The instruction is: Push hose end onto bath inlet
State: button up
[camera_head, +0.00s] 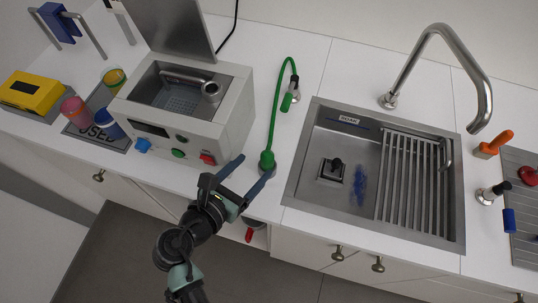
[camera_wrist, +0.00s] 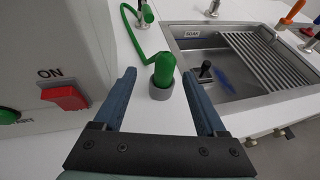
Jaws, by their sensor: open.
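The green hose (camera_head: 272,112) runs along the counter from a fitting near the back. Its thick green end (camera_head: 267,160) stands upright in a grey collar or holder, seen clearly in the wrist view (camera_wrist: 163,70). My gripper (camera_head: 258,166) is open, with its blue-grey fingers on either side of the hose end and apart from it; the wrist view shows this gap too (camera_wrist: 160,74). The bath (camera_head: 222,123) is a pale box with a steel basin, left of my gripper. A metal pipe piece (camera_head: 210,89) shows in the basin. I cannot tell which part is the inlet.
The bath's front has a blue knob (camera_head: 143,145), green button (camera_head: 180,154) and red ON switch (camera_wrist: 65,97), close left of my gripper. The steel sink (camera_head: 292,180) is to the right. Jars on a tray (camera_head: 116,145) stand far left. Counter between bath and sink is mostly clear.

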aim_at(262, 161)
jog(key=x, duration=0.4)
jog(key=shift+w+d+f, duration=0.2)
jog(key=shift+w+d, duration=0.1)
jog(key=shift+d, duration=0.1)
jog(key=x, duration=0.4)
jog(key=shift+d+f+p, duration=0.2)
jog(key=shift+d+p, duration=0.05)
jog(key=shift+p, duration=0.1)
grip_shut()
